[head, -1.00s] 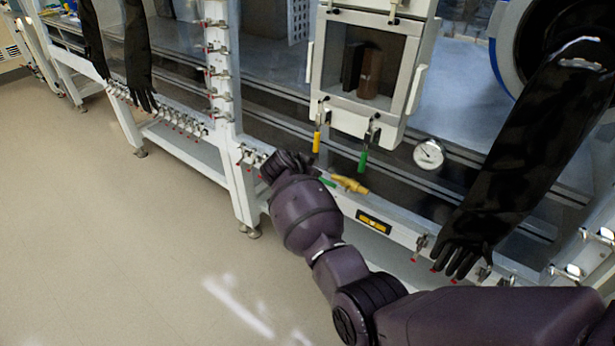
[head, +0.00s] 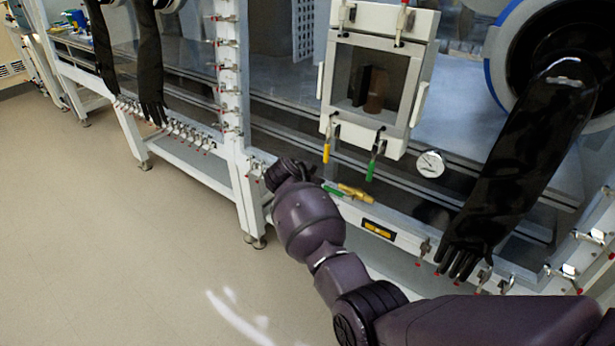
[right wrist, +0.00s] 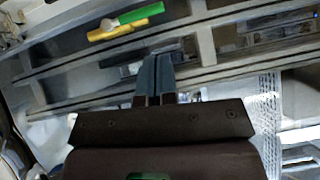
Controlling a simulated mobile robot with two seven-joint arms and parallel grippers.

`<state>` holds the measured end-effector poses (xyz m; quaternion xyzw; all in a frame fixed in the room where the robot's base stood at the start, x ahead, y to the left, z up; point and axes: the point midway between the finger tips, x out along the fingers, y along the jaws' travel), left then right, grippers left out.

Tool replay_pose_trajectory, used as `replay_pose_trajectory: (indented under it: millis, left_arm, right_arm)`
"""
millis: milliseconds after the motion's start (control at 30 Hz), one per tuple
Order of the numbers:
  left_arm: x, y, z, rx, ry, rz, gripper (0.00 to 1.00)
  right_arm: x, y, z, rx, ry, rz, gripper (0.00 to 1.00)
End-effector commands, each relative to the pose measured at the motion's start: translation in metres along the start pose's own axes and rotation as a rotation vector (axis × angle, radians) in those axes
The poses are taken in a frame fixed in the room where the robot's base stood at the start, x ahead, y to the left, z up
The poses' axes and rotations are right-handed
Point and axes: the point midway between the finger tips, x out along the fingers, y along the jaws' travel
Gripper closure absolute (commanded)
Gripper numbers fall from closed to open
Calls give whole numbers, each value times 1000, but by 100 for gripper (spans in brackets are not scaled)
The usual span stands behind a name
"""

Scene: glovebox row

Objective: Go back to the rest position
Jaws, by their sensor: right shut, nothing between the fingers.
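My right arm comes in from the lower right of the head view and reaches toward the glovebox front, with its wrist beside the lower frame rail (head: 400,236). The fingers are hard to make out there. In the right wrist view my right gripper (right wrist: 156,62) has its two grey fingers together, with nothing between them. A green handle (right wrist: 134,15) and a yellow handle (right wrist: 118,31) lie beyond the fingertips, apart from them. My left gripper is not in the head view.
A small door box (head: 375,85) with hanging yellow (head: 327,152) and green (head: 372,168) handles is on the glovebox front. A yellow fitting (head: 355,193) sits on the rail. A black glove (head: 510,170) hangs at right. A round gauge (head: 430,164) is near. Open floor (head: 110,230) lies left.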

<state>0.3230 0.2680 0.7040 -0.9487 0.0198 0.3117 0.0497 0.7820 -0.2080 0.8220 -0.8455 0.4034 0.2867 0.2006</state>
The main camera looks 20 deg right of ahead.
Motion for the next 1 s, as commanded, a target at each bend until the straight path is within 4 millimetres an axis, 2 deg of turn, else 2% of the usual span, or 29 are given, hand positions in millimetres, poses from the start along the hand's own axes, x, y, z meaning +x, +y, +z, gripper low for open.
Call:
replay_pose_trajectory:
  millis: [167,367,467,600,700,833,1000]
  left_arm:
    - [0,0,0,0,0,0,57]
    - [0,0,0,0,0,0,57]
    - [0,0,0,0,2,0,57]
    - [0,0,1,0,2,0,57]
    - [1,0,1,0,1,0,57]
    - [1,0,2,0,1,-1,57]
    - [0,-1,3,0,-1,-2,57]
  right_arm:
    - [0,0,0,-9,0,0,100]
    - [-1,-11,-1,-152,7,-64,100]
    - [-10,-27,-12,-225,24,-161,100]
    - [-34,-52,-36,-299,84,-313,100]
    - [-49,-60,-50,-347,140,-409,100]
    - [-63,-56,-60,-409,218,-518,100]
    - [-72,-32,-58,-481,313,-621,100]
